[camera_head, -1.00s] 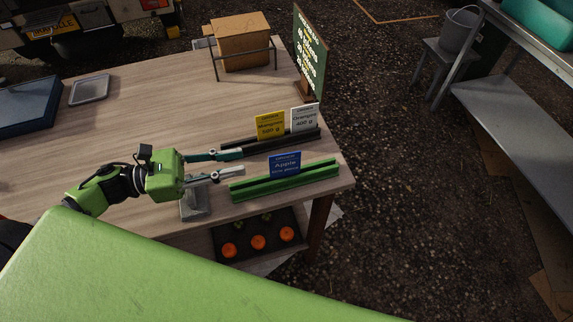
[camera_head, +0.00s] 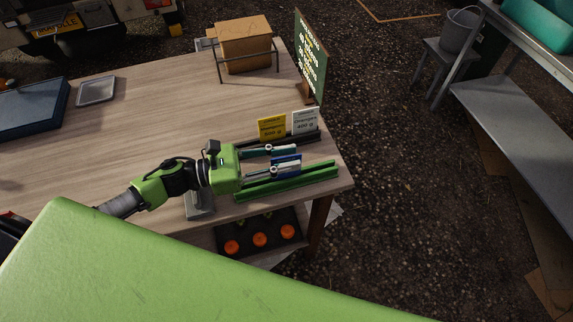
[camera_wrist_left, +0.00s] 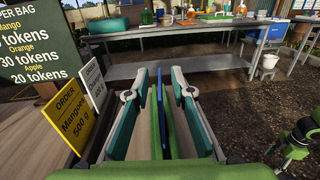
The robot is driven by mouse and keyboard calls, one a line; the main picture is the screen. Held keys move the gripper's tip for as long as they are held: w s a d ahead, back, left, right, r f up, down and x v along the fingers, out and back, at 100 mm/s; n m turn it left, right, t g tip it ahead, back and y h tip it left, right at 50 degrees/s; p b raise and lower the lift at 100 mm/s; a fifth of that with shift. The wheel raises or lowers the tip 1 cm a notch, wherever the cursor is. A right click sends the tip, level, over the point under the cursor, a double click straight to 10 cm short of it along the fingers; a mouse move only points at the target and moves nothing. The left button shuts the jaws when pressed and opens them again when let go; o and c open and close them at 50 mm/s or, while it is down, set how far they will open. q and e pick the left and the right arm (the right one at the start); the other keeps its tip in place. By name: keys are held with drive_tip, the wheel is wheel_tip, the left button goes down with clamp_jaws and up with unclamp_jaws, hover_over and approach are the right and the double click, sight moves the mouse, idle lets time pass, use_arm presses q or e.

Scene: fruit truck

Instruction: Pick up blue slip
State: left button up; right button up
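The blue slip (camera_head: 287,158) stands upright in the slotted green holder (camera_head: 290,184) near the table's right edge. In the head view my left gripper's fingers mostly cover the slip. In the left wrist view the slip (camera_wrist_left: 162,112) is edge-on between the fingers, with gaps on both sides. My left gripper (camera_head: 298,158) is open around the slip. Its fingers also show in the left wrist view (camera_wrist_left: 160,82).
A yellow slip (camera_head: 272,128) and a white slip (camera_head: 305,121) stand in a dark holder just behind. A chalkboard sign (camera_head: 311,62) and a wooden box (camera_head: 245,45) are farther back. A tray of oranges (camera_head: 260,239) sits below the table's front edge.

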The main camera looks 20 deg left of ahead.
use_arm(q)
drive_tip(key=shift+d, duration=0.1)
clamp_jaws()
drive_tip(key=shift+r, duration=0.1)
